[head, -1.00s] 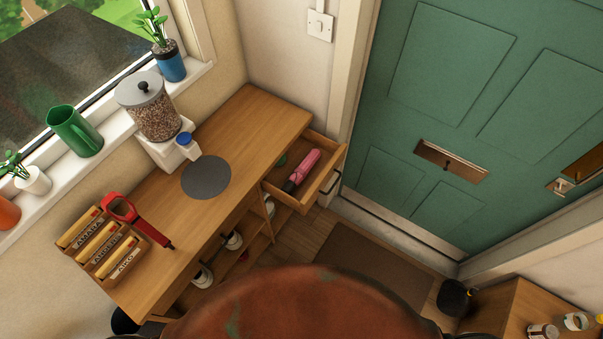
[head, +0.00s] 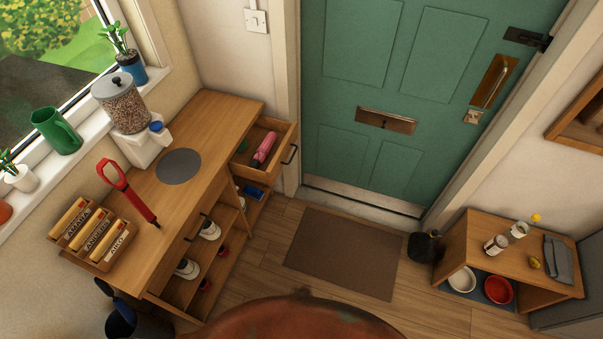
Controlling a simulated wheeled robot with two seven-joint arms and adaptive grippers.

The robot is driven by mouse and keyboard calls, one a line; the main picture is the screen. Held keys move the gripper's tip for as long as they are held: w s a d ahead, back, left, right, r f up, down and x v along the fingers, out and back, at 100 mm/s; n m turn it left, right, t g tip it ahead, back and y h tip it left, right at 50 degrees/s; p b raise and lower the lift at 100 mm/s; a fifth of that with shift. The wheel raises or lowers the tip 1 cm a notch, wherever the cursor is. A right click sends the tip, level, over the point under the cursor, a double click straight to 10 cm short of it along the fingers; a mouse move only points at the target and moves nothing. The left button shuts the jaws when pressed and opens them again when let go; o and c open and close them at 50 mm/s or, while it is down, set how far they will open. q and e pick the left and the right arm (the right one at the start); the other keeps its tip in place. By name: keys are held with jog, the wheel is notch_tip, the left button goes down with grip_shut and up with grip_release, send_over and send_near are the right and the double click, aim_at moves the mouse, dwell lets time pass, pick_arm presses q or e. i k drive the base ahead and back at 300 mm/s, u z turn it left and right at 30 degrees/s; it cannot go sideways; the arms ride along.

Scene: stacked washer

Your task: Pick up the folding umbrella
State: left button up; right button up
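The folding umbrella (head: 264,149) is pink with a dark end. It lies in the open drawer (head: 287,143) at the far right end of the wooden cabinet (head: 232,104). Its lower part is partly hidden by the drawer's side. Neither of my grippers shows in the head view, so nothing is seen touching the umbrella.
A brown doormat (head: 344,252) lies before the green door (head: 392,80). A low wooden bench (head: 480,246) stands right.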

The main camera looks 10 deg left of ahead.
aim_at(261, 153)
jog(key=z, duration=0.3)
jog(key=k, duration=0.2)
jog(key=u, duration=1.2)
jog(key=i, duration=0.7)
jog(key=u, duration=0.4)
